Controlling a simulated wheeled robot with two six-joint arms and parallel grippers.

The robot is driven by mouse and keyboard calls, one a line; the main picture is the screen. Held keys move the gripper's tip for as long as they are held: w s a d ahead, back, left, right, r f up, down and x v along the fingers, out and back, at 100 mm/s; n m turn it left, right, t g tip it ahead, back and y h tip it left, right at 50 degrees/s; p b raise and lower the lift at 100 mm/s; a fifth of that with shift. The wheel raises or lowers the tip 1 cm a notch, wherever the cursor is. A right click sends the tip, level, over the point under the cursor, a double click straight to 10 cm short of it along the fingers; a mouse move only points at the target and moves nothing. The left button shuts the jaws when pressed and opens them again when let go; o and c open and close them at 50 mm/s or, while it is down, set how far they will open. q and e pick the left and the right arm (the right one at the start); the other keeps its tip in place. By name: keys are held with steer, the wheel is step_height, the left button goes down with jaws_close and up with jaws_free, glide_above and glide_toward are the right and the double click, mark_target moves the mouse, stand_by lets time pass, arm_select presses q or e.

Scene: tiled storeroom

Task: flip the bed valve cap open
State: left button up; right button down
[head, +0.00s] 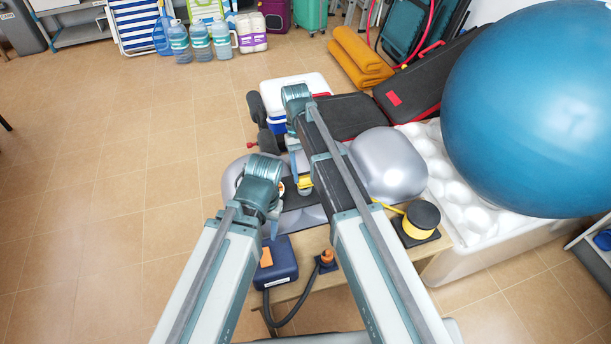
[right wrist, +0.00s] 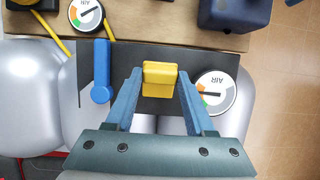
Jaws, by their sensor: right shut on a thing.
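The yellow valve cap (right wrist: 160,78) sits on a dark panel (right wrist: 140,112) in the right wrist view, with a darker fold across it. My right gripper (right wrist: 160,82) has its blue fingers on either side of the cap, shut on it. I cannot tell how far the cap is lifted.
A blue box (head: 275,264) with a black hose and an orange-topped fitting (head: 326,257) is near the table front. A black-and-yellow reel (head: 422,215) and silver cushion (head: 388,165) lie right. A big blue ball (head: 535,110) rises beyond. Open floor is left.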

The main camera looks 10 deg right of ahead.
steer(key=shift+c, duration=1.2)
jaws_free()
arm_select(q)
steer(key=shift+r, duration=0.1)
step_height(320, 180, up, 13)
steer(key=p, duration=1.3)
arm_select(e)
steer(key=v, duration=1.3)
steer(key=shift+r, duration=0.4)
arm_select(q)
steer(key=shift+f, duration=0.2)
arm_select(e)
steer(key=shift+w, duration=0.1)
